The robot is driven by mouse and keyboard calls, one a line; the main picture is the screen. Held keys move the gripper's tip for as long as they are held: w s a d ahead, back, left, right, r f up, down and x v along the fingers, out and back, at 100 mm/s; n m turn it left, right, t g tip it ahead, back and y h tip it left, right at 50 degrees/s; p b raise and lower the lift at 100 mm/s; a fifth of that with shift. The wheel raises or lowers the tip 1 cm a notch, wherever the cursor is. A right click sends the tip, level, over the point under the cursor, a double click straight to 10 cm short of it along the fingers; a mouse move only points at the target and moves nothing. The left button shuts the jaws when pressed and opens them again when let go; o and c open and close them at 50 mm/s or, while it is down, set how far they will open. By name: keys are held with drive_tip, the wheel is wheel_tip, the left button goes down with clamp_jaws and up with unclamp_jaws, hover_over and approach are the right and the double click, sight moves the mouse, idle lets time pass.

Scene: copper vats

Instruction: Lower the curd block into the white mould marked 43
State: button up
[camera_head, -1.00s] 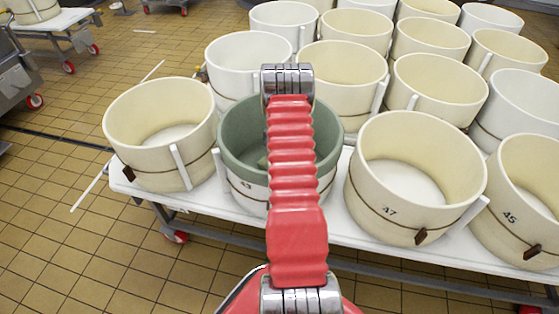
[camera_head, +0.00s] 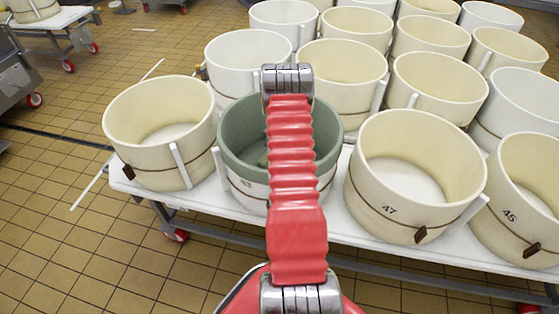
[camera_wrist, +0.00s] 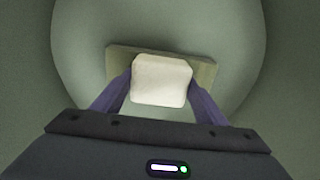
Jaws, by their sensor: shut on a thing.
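The mould marked 43 (camera_head: 240,190) is white low on the outside, with a grey-green rim and inside. It stands on the front edge of the table, partly hidden behind my red arm. In the wrist view its round grey-green inside (camera_wrist: 85,45) fills the picture. My gripper (camera_wrist: 161,92) is shut on the curd block (camera_wrist: 161,78), a cream cube with rounded edges between two purple fingers. The block shows against the mould's inside. A flat tan slab (camera_wrist: 120,60) shows behind the block; I cannot tell whether they touch. In the head view my arm hides the gripper and block.
A cream mould (camera_head: 160,135) stands left of it and a cream mould marked 47 (camera_head: 440,210) right of it, both close. A mould marked 45 (camera_head: 490,215) is farther right. Several more moulds crowd the white table (camera_head: 210,200) behind. Open tiled floor lies left.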

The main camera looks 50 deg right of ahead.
drive_tip(key=o, duration=1.4)
wheel_tip(320, 180, up, 14)
drive_tip(key=shift+f, duration=0.15)
